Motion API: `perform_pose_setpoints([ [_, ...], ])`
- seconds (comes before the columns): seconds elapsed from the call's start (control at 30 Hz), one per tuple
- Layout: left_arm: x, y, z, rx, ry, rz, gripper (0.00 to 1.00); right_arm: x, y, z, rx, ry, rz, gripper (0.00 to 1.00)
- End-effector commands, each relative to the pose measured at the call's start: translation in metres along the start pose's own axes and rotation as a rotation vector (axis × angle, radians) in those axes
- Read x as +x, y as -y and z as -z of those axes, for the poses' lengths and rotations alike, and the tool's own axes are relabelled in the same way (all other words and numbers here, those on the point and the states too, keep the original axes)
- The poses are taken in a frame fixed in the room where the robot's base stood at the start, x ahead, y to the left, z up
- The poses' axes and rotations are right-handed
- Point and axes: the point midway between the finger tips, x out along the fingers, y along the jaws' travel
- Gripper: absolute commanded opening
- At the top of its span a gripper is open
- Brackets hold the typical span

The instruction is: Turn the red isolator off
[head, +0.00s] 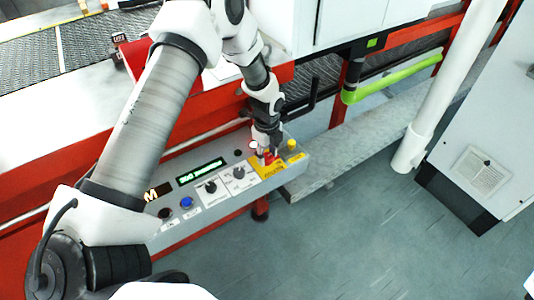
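The red isolator (269,159) sits on a yellow plate (262,172) near the right end of a grey control panel. My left gripper (266,150) points down from above, right at the isolator, and its fingers cover part of it. The fingers are small here, so I cannot tell whether they are closed on the isolator or only around it. My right gripper is not in view.
The panel (222,203) also carries a green display (201,172), a blue button (187,203), black knobs and a yellow button (292,145). A white pole (440,90) and a white cabinet (490,150) stand to the right. Grey floor (370,240) is clear in front.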

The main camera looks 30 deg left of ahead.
Motion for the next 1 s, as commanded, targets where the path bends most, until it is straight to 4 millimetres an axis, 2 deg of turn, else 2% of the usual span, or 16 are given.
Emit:
perform_pose_setpoints([
  [0.47, 0.000, 0.000, 0.000, -0.079, 0.000, -0.001, 0.06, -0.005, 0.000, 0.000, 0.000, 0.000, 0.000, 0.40],
  [0.67, -0.001, -0.001, 0.000, -0.207, 0.000, -0.002, 0.06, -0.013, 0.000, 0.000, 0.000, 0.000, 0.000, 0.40],
  [1.0, -0.001, -0.001, 0.000, -0.519, 0.000, -0.004, 0.06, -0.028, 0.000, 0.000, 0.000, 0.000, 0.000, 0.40],
])
